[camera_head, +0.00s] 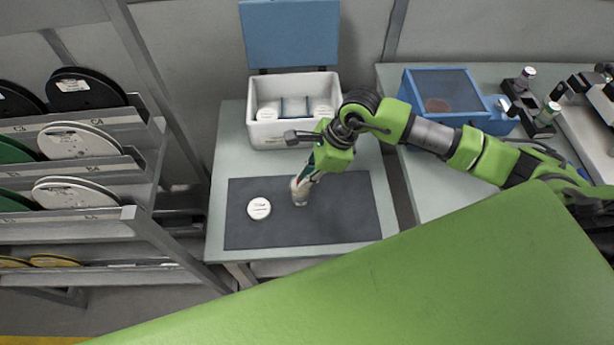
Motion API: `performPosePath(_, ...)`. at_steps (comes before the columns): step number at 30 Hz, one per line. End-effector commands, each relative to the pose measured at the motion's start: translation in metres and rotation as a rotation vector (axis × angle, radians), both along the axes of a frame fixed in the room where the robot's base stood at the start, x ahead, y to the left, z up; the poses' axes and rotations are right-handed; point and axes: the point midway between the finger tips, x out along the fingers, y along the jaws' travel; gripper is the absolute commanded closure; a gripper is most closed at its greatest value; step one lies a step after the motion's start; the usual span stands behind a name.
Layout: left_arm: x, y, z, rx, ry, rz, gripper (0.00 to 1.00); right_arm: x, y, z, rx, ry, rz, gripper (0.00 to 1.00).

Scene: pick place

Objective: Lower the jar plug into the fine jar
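A small pale, see-through-looking jar (299,193) stands on the dark mat, right under the fingertips of my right gripper. My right gripper (304,180) points down and to the left at its top. The fingertips are small here, so I cannot tell whether they hold a plug or how far apart they are. A round white piece with a printed label (259,208) is on the mat to the left of the jar, clear of the gripper. I cannot tell whether it is a lid or a capped jar. My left gripper is out of view.
The dark mat (350,217) lies on a grey table. Behind it stands a white box (292,133) with an open blue lid (291,33) and white round items inside. A blue bin (448,97) is at the right. A shelf of reels (80,147) stands at the left.

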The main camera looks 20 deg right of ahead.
Motion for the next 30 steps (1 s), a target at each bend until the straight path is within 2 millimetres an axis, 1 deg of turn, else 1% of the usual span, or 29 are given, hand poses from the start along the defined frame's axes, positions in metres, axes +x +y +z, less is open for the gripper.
performPosePath(1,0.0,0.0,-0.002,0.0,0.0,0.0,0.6,-0.01,-0.004,-0.016,-0.018,0.031,0.002,0.71)
performPosePath(2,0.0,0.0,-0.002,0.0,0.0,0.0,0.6,-0.01,-0.004,-0.016,-0.018,0.031,0.002,0.69)
performPosePath(15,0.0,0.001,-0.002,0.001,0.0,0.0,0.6,-0.011,-0.004,-0.015,-0.019,0.033,0.001,0.69)
performPosePath(16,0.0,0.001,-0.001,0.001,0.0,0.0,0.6,-0.011,-0.004,-0.015,-0.019,0.033,0.001,0.66)
performPosePath(17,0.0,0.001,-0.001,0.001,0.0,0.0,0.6,-0.011,-0.004,-0.015,-0.017,0.034,0.001,0.67)
performPosePath(23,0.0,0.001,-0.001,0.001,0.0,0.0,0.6,-0.011,-0.004,-0.014,-0.017,0.032,0.002,0.67)
performPosePath(27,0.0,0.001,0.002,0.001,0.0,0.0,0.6,-0.01,-0.003,-0.009,-0.015,0.03,0.002,0.68)
performPosePath(30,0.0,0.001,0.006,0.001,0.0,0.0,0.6,-0.01,-0.003,-0.002,-0.014,0.028,0.003,0.71)
